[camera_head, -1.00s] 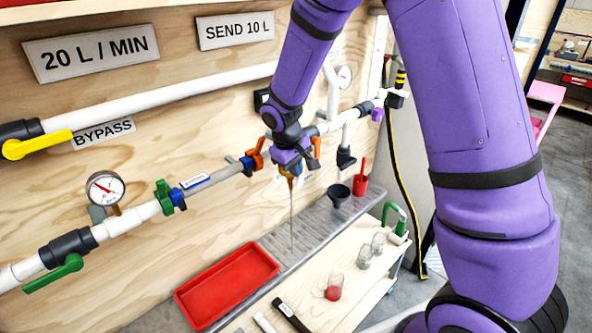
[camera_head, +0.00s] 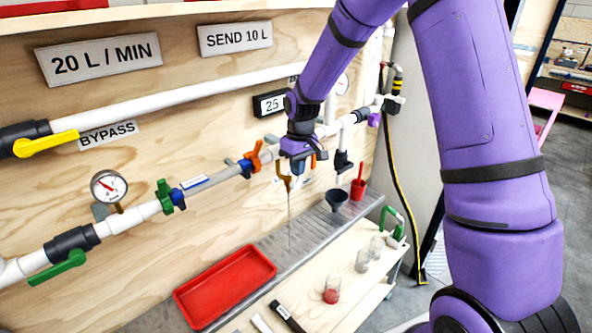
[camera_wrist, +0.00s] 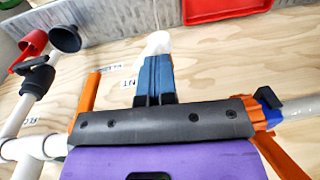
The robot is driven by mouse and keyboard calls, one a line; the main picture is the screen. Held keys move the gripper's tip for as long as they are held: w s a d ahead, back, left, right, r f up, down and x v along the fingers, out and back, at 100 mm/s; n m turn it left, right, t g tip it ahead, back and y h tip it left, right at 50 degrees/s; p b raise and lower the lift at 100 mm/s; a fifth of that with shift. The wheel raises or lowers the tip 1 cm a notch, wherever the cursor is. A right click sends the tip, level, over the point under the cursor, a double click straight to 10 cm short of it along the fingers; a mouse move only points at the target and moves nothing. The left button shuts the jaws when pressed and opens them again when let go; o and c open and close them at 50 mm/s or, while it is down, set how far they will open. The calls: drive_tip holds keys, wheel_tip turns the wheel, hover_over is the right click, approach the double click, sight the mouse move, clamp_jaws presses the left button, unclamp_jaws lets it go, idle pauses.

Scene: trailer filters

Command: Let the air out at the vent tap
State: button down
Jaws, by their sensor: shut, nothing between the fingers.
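My gripper (camera_head: 298,168) is at the pipe on the plywood wall, between two orange handles. In the wrist view its dark blue fingers (camera_wrist: 155,78) are together, with nothing seen between them. One orange handle (camera_head: 255,158) is left of my gripper, and another (camera_head: 314,160) is just right of it. A brass-coloured tap (camera_head: 283,174) hangs just left of my fingers, with a thin line running down from it. I cannot tell if that line is liquid or a tube. A partly hidden label ending in "NT" (camera_wrist: 129,83) is beside my fingers. I cannot clearly make out the vent tap.
The display (camera_head: 270,104) reads 25. A gauge (camera_head: 108,186) is at left.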

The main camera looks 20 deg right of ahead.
drive_tip(key=shift+w+d+f, duration=0.15)
drive_tip(key=shift+w+d, duration=0.15)
drive_tip(key=shift+d, duration=0.5)
drive_tip(key=shift+w+d+f, duration=0.25)
drive_tip(key=shift+d+f, duration=0.05)
drive_tip(key=shift+d, duration=0.25)
drive_tip(key=shift+d+f, duration=0.1)
